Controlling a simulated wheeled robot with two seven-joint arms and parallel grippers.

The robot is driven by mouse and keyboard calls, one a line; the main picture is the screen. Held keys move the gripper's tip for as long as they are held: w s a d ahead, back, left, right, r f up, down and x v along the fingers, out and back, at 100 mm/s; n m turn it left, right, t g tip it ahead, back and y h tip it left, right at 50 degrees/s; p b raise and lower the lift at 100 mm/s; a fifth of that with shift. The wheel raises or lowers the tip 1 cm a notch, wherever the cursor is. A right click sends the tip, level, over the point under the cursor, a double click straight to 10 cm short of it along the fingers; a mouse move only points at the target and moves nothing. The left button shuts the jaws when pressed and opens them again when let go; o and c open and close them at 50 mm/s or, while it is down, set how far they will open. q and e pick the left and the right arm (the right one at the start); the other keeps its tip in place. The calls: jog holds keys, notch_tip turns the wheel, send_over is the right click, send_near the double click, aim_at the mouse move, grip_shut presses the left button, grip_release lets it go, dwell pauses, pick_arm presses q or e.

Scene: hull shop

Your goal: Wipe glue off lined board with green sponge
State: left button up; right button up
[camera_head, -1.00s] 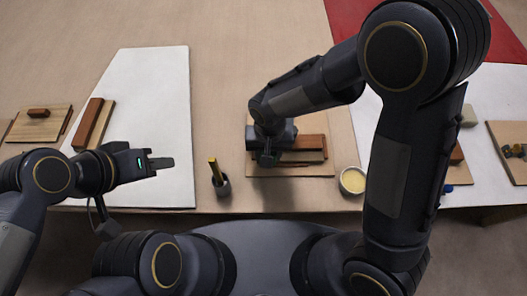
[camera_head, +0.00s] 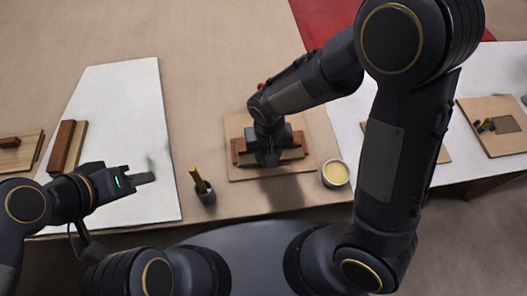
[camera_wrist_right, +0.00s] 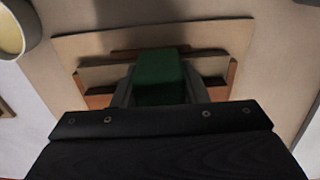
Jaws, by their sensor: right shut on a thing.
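My right gripper (camera_head: 268,155) is above the wooden lined board (camera_head: 241,172) at the middle of the table in the head view. The right wrist view shows it shut on the green sponge (camera_wrist_right: 160,72), held between the two fingers. The sponge is over the reddish-brown wooden pieces on the board, which show on both sides of the gripper; I cannot tell whether it touches. No glue is visible; the gripper hides the middle of the board. My left gripper (camera_head: 143,178) is over the white sheet at the left, holding nothing visible; its jaw gap is unclear.
A tub of pale yellow stuff (camera_head: 335,173) stands right of the board. A dark cup with a yellow-handled tool (camera_head: 203,190) stands to its left. Brown blocks (camera_head: 65,147) lie at the left. Another board (camera_head: 493,125) with small parts is at the right.

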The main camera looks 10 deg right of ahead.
aim_at(243, 163)
jog(key=shift+a+f, duration=0.15)
jog(key=shift+a, duration=2.3)
jog(key=shift+a+b, duration=0.4)
jog(key=shift+a, duration=0.65)
jog(key=shift+d, duration=2.35)
jog(key=shift+d+f, duration=0.1)
jog(key=shift+d, duration=1)
notch_tip(243, 163, up, 7)
jog(key=p, duration=0.5)
